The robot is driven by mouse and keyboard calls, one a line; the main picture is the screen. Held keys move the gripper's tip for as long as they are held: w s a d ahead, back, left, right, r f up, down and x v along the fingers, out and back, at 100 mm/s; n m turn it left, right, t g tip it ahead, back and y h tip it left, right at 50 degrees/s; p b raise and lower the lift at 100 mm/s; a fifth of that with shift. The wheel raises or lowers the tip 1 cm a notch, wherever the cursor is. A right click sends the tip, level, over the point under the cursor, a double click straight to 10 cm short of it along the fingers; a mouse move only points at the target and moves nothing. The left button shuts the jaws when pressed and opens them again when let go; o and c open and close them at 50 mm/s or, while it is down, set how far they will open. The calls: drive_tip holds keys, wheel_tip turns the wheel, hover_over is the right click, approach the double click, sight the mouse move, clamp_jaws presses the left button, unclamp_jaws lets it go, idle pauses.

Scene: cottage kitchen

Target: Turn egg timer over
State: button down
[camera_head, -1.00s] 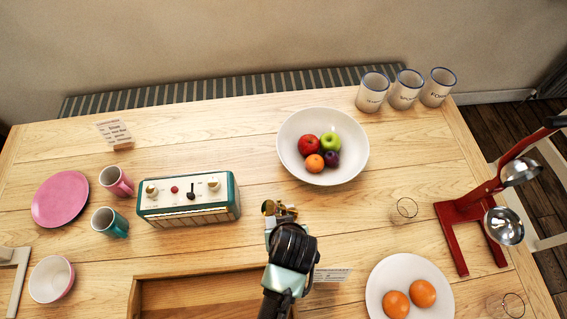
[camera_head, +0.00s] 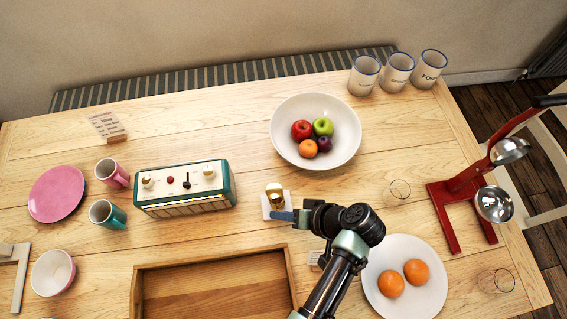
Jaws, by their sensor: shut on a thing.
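A small brass-coloured piece, which looks like the egg timer (camera_head: 274,190), is at the middle of the table, below the fruit bowl. A white square piece (camera_head: 268,211) shows just under it; I cannot tell whether that is part of the timer or a pad beneath it. My gripper (camera_head: 282,214) reaches in from the right and is shut on the timer. The fingers and wrist hide part of it, and its exact tilt is unclear.
An open wooden tray (camera_head: 215,285) lies just below. A green and cream radio-like box (camera_head: 185,188) stands left, a white fruit bowl (camera_head: 342,155) above. A plate with two oranges (camera_head: 440,297) and a red stand with metal cups (camera_head: 450,210) are right.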

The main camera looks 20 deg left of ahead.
drive_tip(key=shift+y, duration=0.3)
drive_tip(key=c, duration=0.6)
unclamp_jaws()
drive_tip(key=shift+w+p+v, duration=0.2)
drive_tip(key=shift+p+v, duration=0.6)
drive_tip(key=shift+v, duration=5.65)
drive_tip(key=shift+w, duration=0.1)
